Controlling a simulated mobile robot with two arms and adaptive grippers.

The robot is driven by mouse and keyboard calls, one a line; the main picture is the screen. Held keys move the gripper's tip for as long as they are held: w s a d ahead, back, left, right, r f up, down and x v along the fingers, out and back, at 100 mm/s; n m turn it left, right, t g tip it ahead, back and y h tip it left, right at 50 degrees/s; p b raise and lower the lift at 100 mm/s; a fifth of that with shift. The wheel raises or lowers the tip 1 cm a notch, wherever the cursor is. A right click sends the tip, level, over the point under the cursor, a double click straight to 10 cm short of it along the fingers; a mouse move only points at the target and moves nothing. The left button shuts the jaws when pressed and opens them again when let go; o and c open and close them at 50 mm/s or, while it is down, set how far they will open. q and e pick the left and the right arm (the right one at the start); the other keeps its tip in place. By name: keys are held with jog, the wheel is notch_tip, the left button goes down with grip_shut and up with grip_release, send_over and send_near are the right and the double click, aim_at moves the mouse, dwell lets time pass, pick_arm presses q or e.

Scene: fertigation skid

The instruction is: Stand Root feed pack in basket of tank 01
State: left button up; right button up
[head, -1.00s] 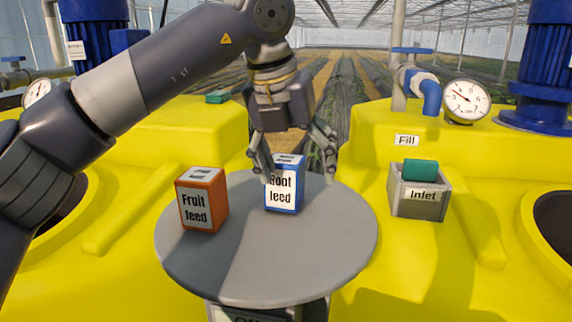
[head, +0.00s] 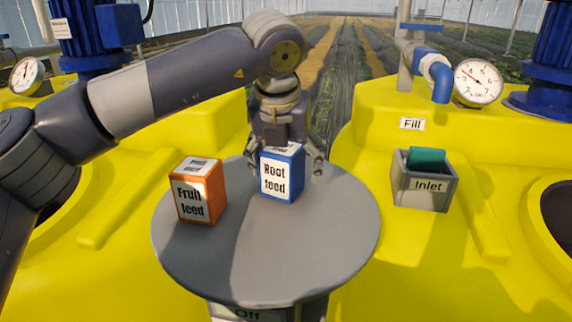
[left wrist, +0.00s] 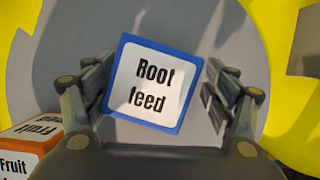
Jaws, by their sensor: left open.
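The Root feed pack (head: 275,178), a blue-edged box with a white label, stands upright on the round grey table (head: 275,265). My left gripper (head: 284,170) is open, low at the pack, with its fingers on either side. In the left wrist view the pack (left wrist: 151,84) lies between the spread fingers, with gaps showing at both sides. No basket marked tank 01 can be made out. A grey box labelled Inlet (head: 424,192) with a teal item (head: 427,159) in it sits on the right yellow tank (head: 375,125). My right gripper is not in view.
The orange Fruit feed pack (head: 197,191) stands close to the left of the Root feed pack, near my left gripper. A gauge (head: 478,83) and blue pipe (head: 437,75) rise behind the Inlet box. The table's front and right are clear.

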pick_arm(q)
jog(key=shift+x, duration=1)
jog(key=shift+s+d, duration=0.1)
jog(key=c, duration=1.4)
